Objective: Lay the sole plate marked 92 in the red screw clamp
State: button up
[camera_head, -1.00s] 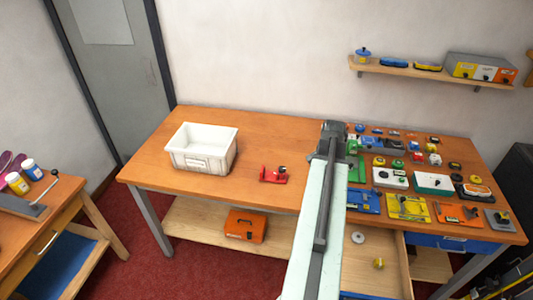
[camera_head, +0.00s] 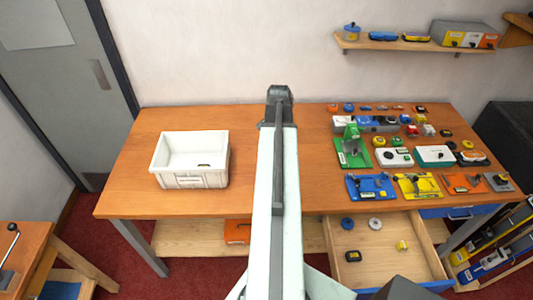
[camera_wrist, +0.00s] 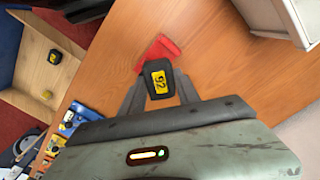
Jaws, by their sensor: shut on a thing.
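The sole plate marked 92 (camera_wrist: 160,84) is a small dark block with a yellow label, seen in the wrist view. My gripper (camera_wrist: 160,91) is shut on it, with a finger on either side. The red screw clamp (camera_wrist: 161,48) lies on the wooden bench just beyond the plate. Part of the clamp is hidden behind the plate and fingers, and I cannot tell whether they touch. In the head view my arm covers the clamp and the gripper.
A white bin (camera_head: 190,178) stands left on the bench (camera_head: 128,190). Several coloured tools and fixtures, including a green stand (camera_head: 352,152), crowd the right side. An open drawer (camera_head: 385,262) below holds several small parts. Bare wood lies between bin and arm.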

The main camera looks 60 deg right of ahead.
jog(key=shift+w+f, duration=0.15)
notch_tip(320, 180, down, 4)
jog(key=n+b, duration=0.2)
jog(key=n, duration=0.1)
jog(key=n+b, duration=0.1)
jog(key=n, duration=0.1)
jog(key=shift+r+n+b, duration=0.2)
jog(key=shift+n+b, duration=0.2)
jog(key=shift+f+n+b, duration=0.3)
jog(key=shift+n+b, duration=0.05)
jog(key=shift+n, duration=0.95)
notch_tip(320, 180, down, 5)
jog(key=b, duration=0.5)
jog(key=shift+a, duration=0.1)
jog(key=shift+f+b, duration=0.4)
